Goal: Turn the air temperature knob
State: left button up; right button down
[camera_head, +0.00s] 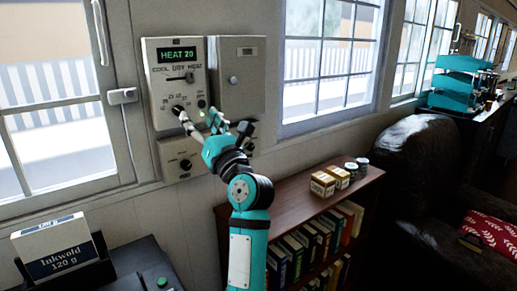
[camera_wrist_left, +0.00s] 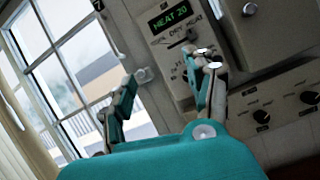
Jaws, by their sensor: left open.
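The air temperature knob (camera_head: 178,109) is a small dark knob with a numbered scale, low on a beige wall panel (camera_head: 158,62). The panel's green display (camera_head: 177,55) reads HEAT 20. My left gripper (camera_head: 198,117) is open in front of the panel's lower right. One fingertip overlaps the knob in the head view; I cannot tell if it touches. In the left wrist view the panel (camera_wrist_left: 160,48) lies beyond my left gripper (camera_wrist_left: 168,72), and the right-hand finger covers most of the knob area. My right gripper is not in view.
A mode slider (camera_head: 189,77) sits above the knob. A grey box (camera_head: 237,85) adjoins the panel, and a lower unit with knobs (camera_head: 180,160) hangs below. A bookshelf (camera_head: 290,195) with small boxes stands below right. Windows flank the panels.

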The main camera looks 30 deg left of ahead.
pick_arm(q)
jog(key=d+f+m+t+h, duration=0.3)
jog(key=d+m+t+h, duration=1.1)
jog(key=m, duration=1.1)
jog(key=shift+f+t, duration=0.15)
jog(key=shift+t, duration=0.95)
